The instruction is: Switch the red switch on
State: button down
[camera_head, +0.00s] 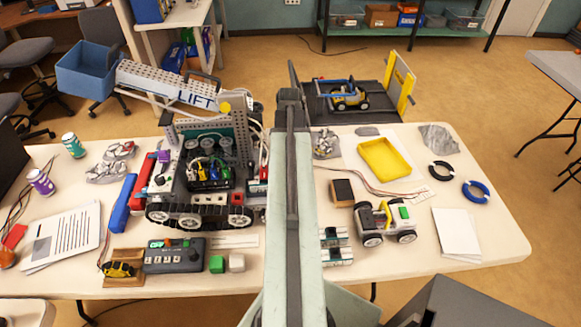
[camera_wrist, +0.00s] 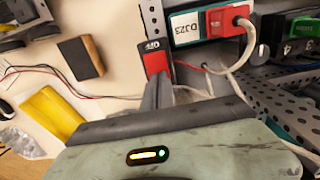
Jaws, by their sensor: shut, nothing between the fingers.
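The red switch (camera_wrist: 155,63) shows in the wrist view at the upper middle, a red rocker in a black housing with a white OFF label at its far end. My gripper (camera_wrist: 158,82) is shut and empty. Its fingertips overlap the near end of the red rocker in the picture; I cannot tell whether they touch it. In the head view my arm runs up the middle and I cannot make out the switch or the fingertips.
A label block with a red plug (camera_wrist: 228,19) and pale cable sits right of the switch. A perforated grey beam (camera_wrist: 153,20) stands beside it. The tracked LIFT machine (camera_head: 205,150) is left of my arm. A yellow tray (camera_head: 384,158) and small wheeled robot (camera_head: 385,222) are right.

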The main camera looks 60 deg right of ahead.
jog(key=shift+f, duration=0.25)
jog(key=shift+r, duration=0.15)
notch_tip(320, 180, up, 7)
jog(key=p, duration=0.7)
jog(key=w+a+n, duration=0.2)
jog(key=w+a, duration=0.5)
jog(key=a, duration=0.4)
jog(key=w+a+f+n+b, duration=0.1)
jog(key=w+a+n, duration=0.2)
jog(key=w+a, duration=0.3)
jog(key=w+a+n, duration=0.2)
jog(key=w+a, duration=0.5)
jog(key=a, duration=0.9)
jog(key=shift+w+a+f+n+b, duration=0.15)
jog(key=shift+w+f+n+b, duration=0.15)
jog(key=shift+w+n, duration=0.1)
jog(key=a+n, duration=0.3)
jog(key=a, duration=1.3)
jog(key=shift+w+a+f, duration=0.15)
jog(key=shift+w+a, duration=0.05)
jog(key=shift+w, duration=0.2)
